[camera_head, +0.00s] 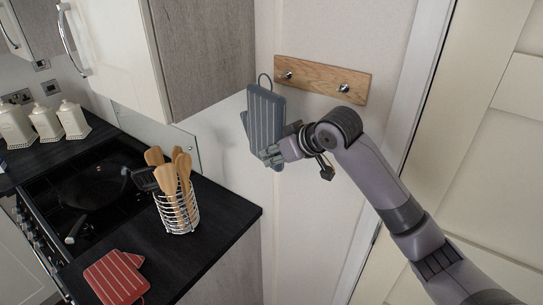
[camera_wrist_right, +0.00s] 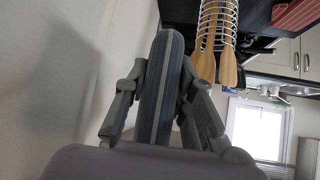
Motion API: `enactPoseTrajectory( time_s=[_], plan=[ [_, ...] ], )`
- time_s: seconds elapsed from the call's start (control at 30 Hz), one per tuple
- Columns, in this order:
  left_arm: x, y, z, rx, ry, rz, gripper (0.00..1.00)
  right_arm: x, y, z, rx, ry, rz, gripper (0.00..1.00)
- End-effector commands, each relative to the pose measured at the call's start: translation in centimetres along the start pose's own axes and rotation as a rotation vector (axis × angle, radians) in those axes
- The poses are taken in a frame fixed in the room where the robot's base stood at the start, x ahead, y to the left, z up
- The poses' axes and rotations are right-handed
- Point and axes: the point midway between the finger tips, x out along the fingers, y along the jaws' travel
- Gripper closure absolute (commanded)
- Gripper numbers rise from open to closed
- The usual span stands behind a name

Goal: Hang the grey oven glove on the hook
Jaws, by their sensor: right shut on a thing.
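The grey oven glove (camera_head: 265,118) has pale stripes and a dark loop at its top. My right gripper (camera_head: 272,155) is shut on its lower part and holds it upright in front of the wall. In the right wrist view the glove (camera_wrist_right: 161,85) stands edge-on between the fingers (camera_wrist_right: 160,100). A wooden rack (camera_head: 318,80) on the wall bears two metal hooks. The left hook (camera_head: 286,76) is just right of the loop in the picture; I cannot tell whether they touch. The right hook (camera_head: 343,88) is bare. My left gripper is not in view.
A wall cupboard (camera_head: 205,55) juts out just left of the glove. Below are a dark worktop (camera_head: 215,225), a wire utensil holder (camera_head: 178,212) with wooden utensils, a red striped oven glove (camera_head: 116,279), a hob (camera_head: 85,190) and white canisters (camera_head: 45,122). The wall below the rack is clear.

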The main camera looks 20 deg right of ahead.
Motion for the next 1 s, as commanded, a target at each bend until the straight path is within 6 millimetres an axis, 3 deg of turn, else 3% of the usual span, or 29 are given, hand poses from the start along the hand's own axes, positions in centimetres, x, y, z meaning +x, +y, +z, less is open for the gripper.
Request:
enactPoseTrajectory(
  time_s=[1.0],
  plan=[
    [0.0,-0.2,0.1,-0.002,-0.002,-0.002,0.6,1.6,5.9,-0.5,0.0,0.0,0.0,1.0]
  ],
)
